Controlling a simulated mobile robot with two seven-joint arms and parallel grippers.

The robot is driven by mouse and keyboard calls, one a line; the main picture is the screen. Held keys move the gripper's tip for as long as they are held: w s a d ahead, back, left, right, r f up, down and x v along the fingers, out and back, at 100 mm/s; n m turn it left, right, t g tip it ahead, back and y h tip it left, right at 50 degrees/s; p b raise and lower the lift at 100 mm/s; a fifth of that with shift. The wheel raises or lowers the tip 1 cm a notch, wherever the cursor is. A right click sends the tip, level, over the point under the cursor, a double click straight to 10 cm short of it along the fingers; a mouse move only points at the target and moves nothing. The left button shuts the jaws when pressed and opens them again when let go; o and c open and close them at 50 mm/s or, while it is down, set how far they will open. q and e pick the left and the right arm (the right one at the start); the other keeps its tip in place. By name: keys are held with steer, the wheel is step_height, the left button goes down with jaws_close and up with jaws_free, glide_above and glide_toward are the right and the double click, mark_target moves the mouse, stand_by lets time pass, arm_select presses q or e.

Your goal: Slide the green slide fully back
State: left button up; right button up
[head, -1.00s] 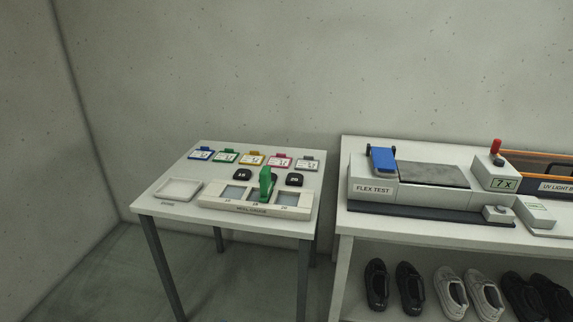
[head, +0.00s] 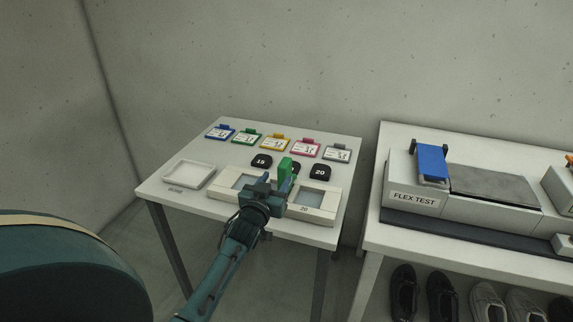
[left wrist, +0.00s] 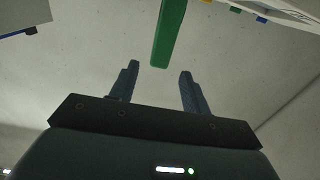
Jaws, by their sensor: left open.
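The green slide (head: 285,168) stands upright on the white heel gauge (head: 318,214), near its middle. My left gripper (head: 275,184) is at the gauge, just in front of the green slide. In the left wrist view the two fingers (left wrist: 158,84) are apart, with the green slide (left wrist: 168,40) beyond and between them. The fingers do not appear to touch it. My arm hides the lower part of the slide and part of the gauge front. My right gripper is not in view.
Black numbered blocks (head: 320,172) sit behind the gauge. Coloured clip cards (head: 277,144) line the back of the table. An empty white tray (head: 190,175) is at left. The flex test machine (head: 415,198) stands on another table at right.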

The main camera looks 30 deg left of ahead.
mark_target(281, 171)
arm_select(q)
steer(key=x, duration=0.8)
steer(key=shift+w, duration=0.1)
steer(key=shift+c, duration=0.2)
steer(key=shift+d, duration=0.1)
jaws_close()
